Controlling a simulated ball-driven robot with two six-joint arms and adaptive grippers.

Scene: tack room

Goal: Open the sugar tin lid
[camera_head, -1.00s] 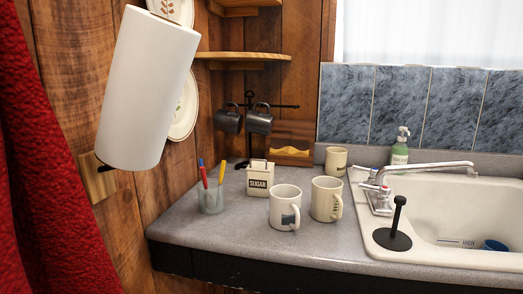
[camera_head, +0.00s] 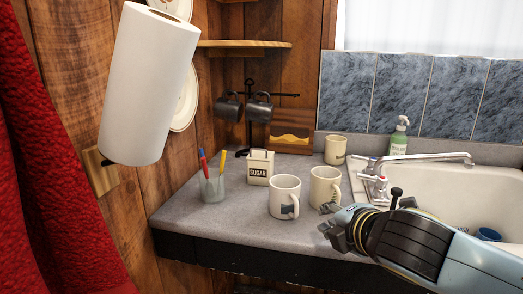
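The sugar tin (camera_head: 258,172) is a small cream box with a dark SUGAR label, standing upright on the grey counter near the wooden wall. Its top is too small to tell clearly how the lid sits. My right gripper (camera_head: 326,219) is over the counter's front, to the right of the tin and nearer to me, beside the front mugs. It is apart from the tin. Its fingers are small and partly blurred, so I cannot tell whether they are open or shut. My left gripper is not in view.
Two cream mugs (camera_head: 284,198) (camera_head: 324,188) stand between the tin and my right gripper. A glass of pens (camera_head: 212,188) is left of the tin. Another mug (camera_head: 335,150), a mug rack (camera_head: 250,115) and the sink (camera_head: 430,188) are close by.

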